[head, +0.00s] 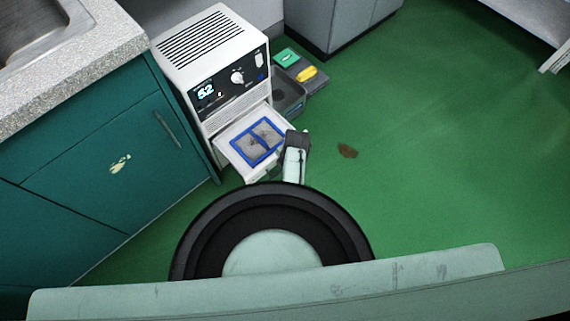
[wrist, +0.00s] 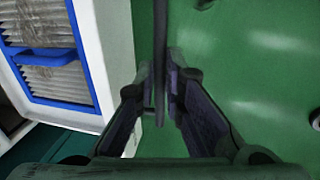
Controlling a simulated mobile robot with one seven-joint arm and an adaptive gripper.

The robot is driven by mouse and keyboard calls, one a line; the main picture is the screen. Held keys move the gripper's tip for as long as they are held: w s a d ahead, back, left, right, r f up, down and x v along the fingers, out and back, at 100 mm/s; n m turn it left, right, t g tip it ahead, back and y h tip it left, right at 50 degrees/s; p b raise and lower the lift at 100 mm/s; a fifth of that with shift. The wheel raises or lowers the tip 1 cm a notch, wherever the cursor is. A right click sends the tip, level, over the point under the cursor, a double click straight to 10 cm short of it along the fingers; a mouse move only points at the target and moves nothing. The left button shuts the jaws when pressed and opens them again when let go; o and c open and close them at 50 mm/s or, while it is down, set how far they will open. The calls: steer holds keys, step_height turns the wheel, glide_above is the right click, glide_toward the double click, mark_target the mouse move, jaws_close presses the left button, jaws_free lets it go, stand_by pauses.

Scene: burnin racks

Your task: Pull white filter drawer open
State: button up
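The white filter drawer (head: 236,160) stands pulled out from the lower front of a white machine (head: 205,55) with a dark control panel. A grey filter in a blue frame (head: 258,141) lies in the drawer; it also shows at the left of the wrist view (wrist: 85,65). My gripper (head: 293,145) is at the drawer's front. In the wrist view, a dark bar handle (wrist: 160,40) runs between my gripper's fingertips (wrist: 160,78), which sit close on both sides of it. My arm hides part of the drawer front in the head view.
A teal cabinet (head: 100,165) with a sink counter stands left of the machine. A dark bin (head: 288,92) and a tray with green and yellow items (head: 315,83) are at its right.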

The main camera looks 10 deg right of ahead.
steer(key=o, duration=0.4)
steer(key=shift+o, duration=0.2)
step_height(320, 180, up, 12)
steer(key=s+d, duration=0.1)
steer(key=s, duration=0.1)
steer(key=shift+d, duration=0.2)
steer(key=shift+f, duration=0.1)
